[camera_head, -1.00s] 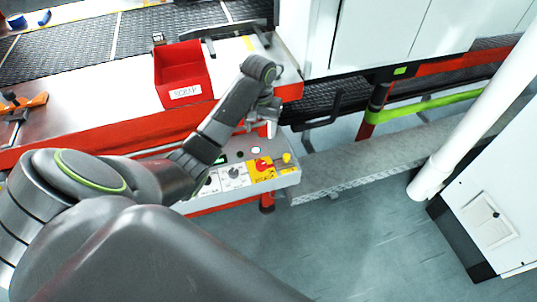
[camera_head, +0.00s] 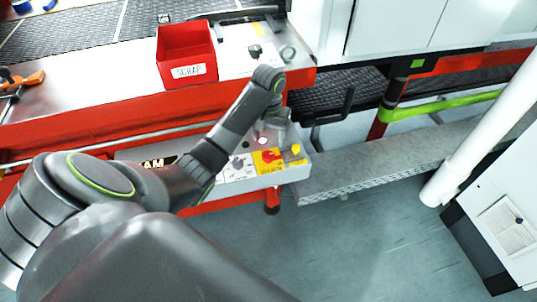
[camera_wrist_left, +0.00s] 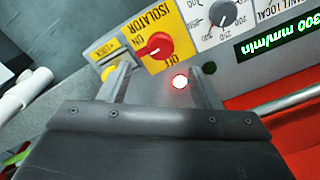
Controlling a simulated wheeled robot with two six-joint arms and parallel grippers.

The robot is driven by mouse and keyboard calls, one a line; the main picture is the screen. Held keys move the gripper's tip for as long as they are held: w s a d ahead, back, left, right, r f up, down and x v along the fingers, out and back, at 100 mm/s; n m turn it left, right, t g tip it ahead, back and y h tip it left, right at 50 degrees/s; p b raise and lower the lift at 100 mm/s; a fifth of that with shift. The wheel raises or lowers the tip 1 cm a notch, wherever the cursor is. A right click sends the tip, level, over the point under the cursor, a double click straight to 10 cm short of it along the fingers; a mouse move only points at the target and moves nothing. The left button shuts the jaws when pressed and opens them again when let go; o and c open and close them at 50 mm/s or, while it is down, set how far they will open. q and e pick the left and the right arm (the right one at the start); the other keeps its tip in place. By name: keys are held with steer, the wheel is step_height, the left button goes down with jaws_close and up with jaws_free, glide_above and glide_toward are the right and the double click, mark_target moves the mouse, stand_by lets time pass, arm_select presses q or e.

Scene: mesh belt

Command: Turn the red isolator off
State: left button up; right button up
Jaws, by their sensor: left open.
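The red isolator (camera_head: 270,156) is a rotary knob on a yellow plate at the right end of the control panel. In the left wrist view the isolator knob (camera_wrist_left: 155,46) sits between the printed words ON and OFF; I cannot tell surely which one it points to. My left gripper (camera_head: 273,132) is over the panel, just behind the knob in the head view. In the left wrist view the fingers of my left gripper (camera_wrist_left: 160,70) are open and apart, with the knob beyond their tips and nothing between them. My right gripper is not in view.
A yellow button (camera_head: 296,149) is right of the isolator. A lit round lamp (camera_wrist_left: 180,81) is close to the fingers. A red scrap bin (camera_head: 187,56) stands on the bench behind.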

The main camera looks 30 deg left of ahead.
mark_target(268, 154)
arm_select(q)
step_height(268, 154, down, 7)
steer(key=shift+f, duration=0.1)
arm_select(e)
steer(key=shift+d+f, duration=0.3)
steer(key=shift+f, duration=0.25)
arm_select(q)
steer(key=c, duration=1)
steer(key=shift+s+p, duration=0.1)
steer(key=shift+p, duration=0.25)
steer(key=n+p, duration=0.2)
steer(key=p, duration=0.2)
steer(key=n+p, duration=0.6)
steer(key=p, duration=0.1)
steer(key=shift+r+p, duration=0.3)
steer(key=shift+r, duration=0.05)
steer(key=n+p, duration=0.3)
steer(key=n, duration=0.1)
steer(key=shift+a+f+n, duration=0.1)
steer(key=shift+n, duration=0.2)
steer(key=shift+n+p, duration=0.75)
steer(key=shift+n, duration=0.45)
steer(key=shift+f+n+p, duration=0.15)
steer(key=shift+n+p, duration=0.35)
steer(key=shift+n, duration=0.9)
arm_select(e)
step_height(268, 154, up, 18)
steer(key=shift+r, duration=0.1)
